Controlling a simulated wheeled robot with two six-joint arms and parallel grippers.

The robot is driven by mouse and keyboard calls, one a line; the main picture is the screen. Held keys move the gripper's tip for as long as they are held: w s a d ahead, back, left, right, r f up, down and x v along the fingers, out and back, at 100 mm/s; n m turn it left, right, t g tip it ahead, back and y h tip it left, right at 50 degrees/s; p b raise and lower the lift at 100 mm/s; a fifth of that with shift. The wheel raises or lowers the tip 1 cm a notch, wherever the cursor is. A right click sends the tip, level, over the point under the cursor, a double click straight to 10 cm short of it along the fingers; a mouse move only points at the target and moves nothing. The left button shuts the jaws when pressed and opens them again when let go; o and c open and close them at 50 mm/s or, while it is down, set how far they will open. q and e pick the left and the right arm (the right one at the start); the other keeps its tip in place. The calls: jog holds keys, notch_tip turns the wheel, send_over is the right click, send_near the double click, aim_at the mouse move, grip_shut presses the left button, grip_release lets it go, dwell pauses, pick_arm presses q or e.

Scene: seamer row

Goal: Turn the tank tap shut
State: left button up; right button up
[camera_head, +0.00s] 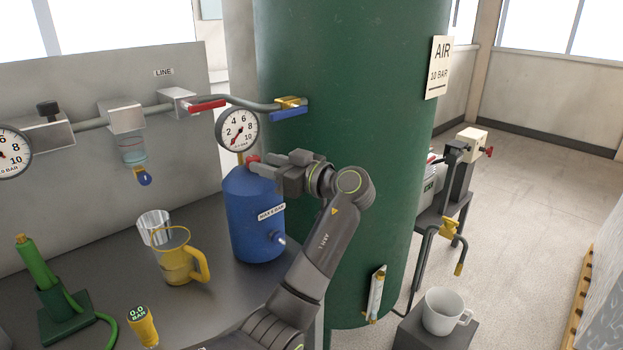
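The tap on the tank is a yellow valve body (290,102) with a blue lever (289,114), where the grey pipe meets the green tank (370,140). The lever lies roughly along the pipe. The finger gap does not show clearly. My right gripper is not in view.
A pressure gauge (237,129) stands left of the gripper, above the blue canister (252,215). A red-levered valve (205,106) is on the pipe. A yellow jug (178,262) stands on the bench. Another yellow tap (449,229) is at right, above a white mug (443,311).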

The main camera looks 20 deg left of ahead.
pick_arm(q)
jog(key=s+d+b, duration=0.2)
jog(key=d, duration=1.2)
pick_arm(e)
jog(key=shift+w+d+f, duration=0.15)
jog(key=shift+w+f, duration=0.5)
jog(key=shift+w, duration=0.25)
